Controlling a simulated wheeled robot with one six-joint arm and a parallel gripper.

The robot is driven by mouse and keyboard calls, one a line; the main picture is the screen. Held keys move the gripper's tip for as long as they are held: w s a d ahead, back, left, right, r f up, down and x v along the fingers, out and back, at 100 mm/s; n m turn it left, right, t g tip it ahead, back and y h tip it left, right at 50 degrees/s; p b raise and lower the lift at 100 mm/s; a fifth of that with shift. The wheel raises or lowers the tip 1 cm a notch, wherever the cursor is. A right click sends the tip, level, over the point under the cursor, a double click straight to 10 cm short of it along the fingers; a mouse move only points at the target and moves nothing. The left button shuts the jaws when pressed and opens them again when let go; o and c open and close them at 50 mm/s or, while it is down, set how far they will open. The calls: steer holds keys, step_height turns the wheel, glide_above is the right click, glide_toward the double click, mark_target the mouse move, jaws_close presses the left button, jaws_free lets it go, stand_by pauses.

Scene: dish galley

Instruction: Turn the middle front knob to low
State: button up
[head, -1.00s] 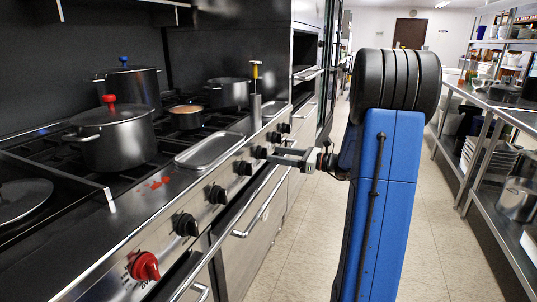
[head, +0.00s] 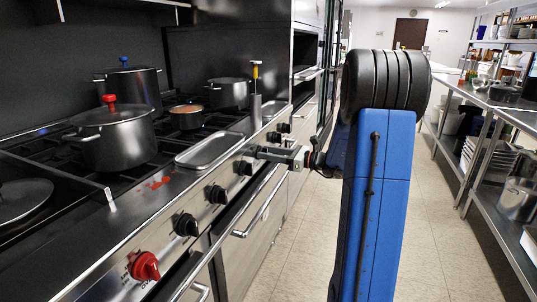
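A row of black knobs runs along the steel front panel (head: 160,212) of the range in the head view. Nearer knobs (head: 186,224), (head: 217,194) and (head: 243,168) show clearly, and farther knobs (head: 273,137) and (head: 284,128) show beyond my gripper. My gripper (head: 256,152) points left at the panel, with its fingertips at the knob between these two groups. That knob is mostly hidden by the fingers, so its pointer and setting cannot be read. Whether the fingers press on it cannot be told.
A red oven knob (head: 143,266) is at the near end. Oven handles (head: 262,205) stick out below the panel. Pots (head: 115,135) and a steel tray (head: 208,150) stand on top. A steel shelf rack (head: 490,130) lines the right; the tiled aisle floor (head: 300,240) is clear.

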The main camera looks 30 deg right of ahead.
steer(key=shift+n, duration=0.3)
steer(key=shift+s+a+n, duration=0.1)
steer(key=shift+a+n, duration=0.05)
steer(key=shift+n, duration=2.85)
steer(key=o, duration=1)
steer(key=v, duration=1.7)
steer(key=shift+s+f, duration=0.1)
steer(key=shift+s, duration=0.1)
